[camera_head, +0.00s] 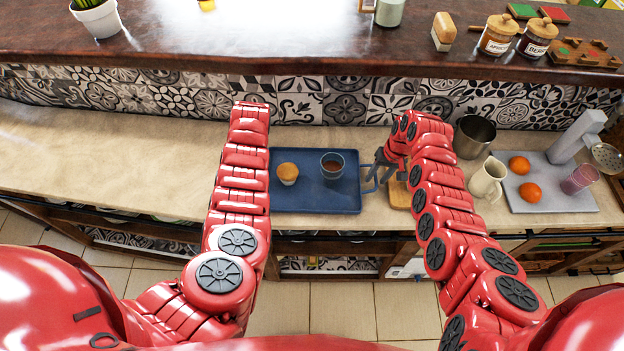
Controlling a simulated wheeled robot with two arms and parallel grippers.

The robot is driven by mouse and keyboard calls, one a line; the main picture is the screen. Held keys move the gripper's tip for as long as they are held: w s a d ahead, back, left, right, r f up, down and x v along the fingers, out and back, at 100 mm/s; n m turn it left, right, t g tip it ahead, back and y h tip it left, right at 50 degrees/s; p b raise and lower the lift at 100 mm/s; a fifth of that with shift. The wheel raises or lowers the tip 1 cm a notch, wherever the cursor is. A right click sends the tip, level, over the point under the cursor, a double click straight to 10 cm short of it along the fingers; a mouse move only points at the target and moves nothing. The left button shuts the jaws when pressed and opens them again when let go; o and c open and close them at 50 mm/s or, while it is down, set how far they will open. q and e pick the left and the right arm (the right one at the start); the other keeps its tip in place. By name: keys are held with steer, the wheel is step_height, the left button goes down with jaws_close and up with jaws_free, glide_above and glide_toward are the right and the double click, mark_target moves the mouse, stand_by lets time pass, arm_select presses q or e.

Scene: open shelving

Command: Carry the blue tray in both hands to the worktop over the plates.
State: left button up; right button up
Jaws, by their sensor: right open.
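The blue tray (318,200) lies flat on the beige worktop (130,160), near the middle. It carries a muffin (288,173) and a dark cup with a brown drink (332,166). My right gripper (376,172) is open at the tray's right handle (370,180); I cannot tell whether it touches. My left arm reaches over the tray's left edge and hides that side. My left gripper is hidden behind the arm. Pale rims, perhaps plates (180,219), show on the shelf below the worktop, left of the tray.
Right of the tray are a wooden board (399,194), a metal pot (474,135), a cream jug (487,180) and a grey tray (560,200) with oranges. The worktop left of my left arm is clear. A raised dark ledge (250,40) runs behind.

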arm_select(q)
jaws_close()
arm_select(e)
jaws_close()
stand_by(1.1)
